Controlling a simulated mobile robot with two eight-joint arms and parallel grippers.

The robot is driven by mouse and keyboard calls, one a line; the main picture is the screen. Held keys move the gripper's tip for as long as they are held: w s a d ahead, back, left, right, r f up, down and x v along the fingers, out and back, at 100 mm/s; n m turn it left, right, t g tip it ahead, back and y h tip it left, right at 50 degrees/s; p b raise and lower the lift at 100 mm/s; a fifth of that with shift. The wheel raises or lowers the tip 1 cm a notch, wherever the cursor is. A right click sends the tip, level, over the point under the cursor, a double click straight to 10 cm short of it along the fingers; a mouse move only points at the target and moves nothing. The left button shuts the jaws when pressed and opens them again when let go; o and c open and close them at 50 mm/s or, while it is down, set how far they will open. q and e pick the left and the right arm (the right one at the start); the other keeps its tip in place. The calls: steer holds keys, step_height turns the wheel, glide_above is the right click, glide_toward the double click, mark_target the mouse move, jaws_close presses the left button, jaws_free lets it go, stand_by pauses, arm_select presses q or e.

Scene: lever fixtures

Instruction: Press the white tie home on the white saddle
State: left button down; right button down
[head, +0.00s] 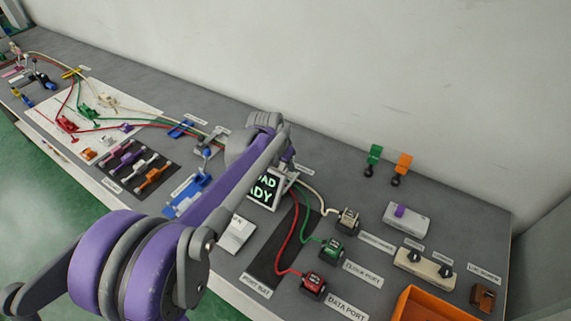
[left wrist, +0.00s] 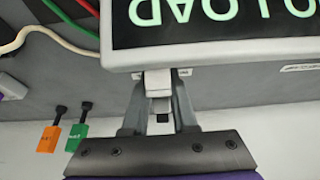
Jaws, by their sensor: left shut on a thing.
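My left gripper (left wrist: 158,110) is shut on a small white-grey block (left wrist: 158,85) at the edge of a display (left wrist: 205,58). In the head view, my arm mostly hides this gripper beside the display (head: 265,188). A pale fixture (head: 107,101), which looks like the white saddle, sits on the white board at the left, far from my gripper. A white piece (head: 145,167) lies on the black mat, between purple and orange pieces. I cannot tell whether it is the white tie, nor how any tie sits on the saddle. My right gripper is not in view.
Red and green fixtures (head: 67,123) sit on the white board (head: 45,122), with cables running right. Red, green and white plugs (head: 332,248) lie right of the display. An orange bin (head: 425,305) is at the front right. A wall stands behind the bench.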

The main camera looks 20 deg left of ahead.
arm_select(q)
steer(key=shift+b+x, duration=0.45)
steer(key=shift+x, duration=0.5)
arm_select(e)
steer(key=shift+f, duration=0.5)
arm_select(q)
steer(key=shift+w, duration=0.1)
steer(key=shift+f, duration=0.15)
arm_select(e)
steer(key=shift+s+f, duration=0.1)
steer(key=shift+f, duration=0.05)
arm_select(q)
steer(key=shift+f+b, duration=0.45)
steer(key=shift+f, duration=0.1)
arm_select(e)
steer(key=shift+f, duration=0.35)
arm_select(q)
steer(key=shift+f, duration=0.2)
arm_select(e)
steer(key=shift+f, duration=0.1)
arm_select(q)
steer(key=shift+f, duration=0.1)
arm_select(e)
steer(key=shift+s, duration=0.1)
